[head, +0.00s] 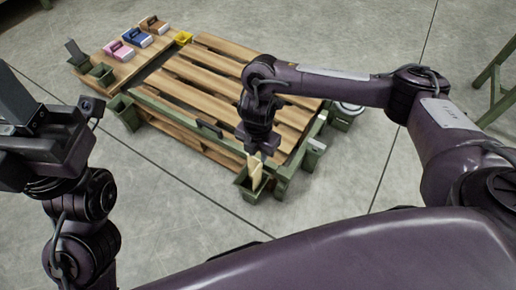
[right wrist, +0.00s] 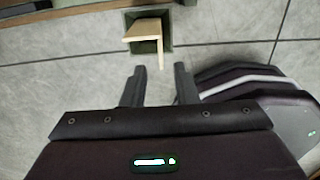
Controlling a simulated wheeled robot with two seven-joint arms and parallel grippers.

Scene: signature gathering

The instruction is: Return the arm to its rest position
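My right gripper (head: 262,150) hangs over the near corner of the wooden pallet, just above a small green bin (head: 244,190). A pale wooden board (head: 255,172) stands tilted in that bin. In the right wrist view my two fingers (right wrist: 158,88) are apart with only floor between them. The board (right wrist: 147,28) and bin (right wrist: 132,46) show beyond the fingertips there, clear of them. My left gripper (head: 18,105) points up at the left edge of the head view; its finger opening is not clear.
The slatted pallet (head: 205,70) has green corner posts and rails. Pink (head: 118,50), blue (head: 137,37) and brown (head: 153,25) items lie on a wooden board at the back left, with a yellow bin (head: 183,38) nearby. A green stand (head: 495,90) is at right. Grey floor surrounds the pallet.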

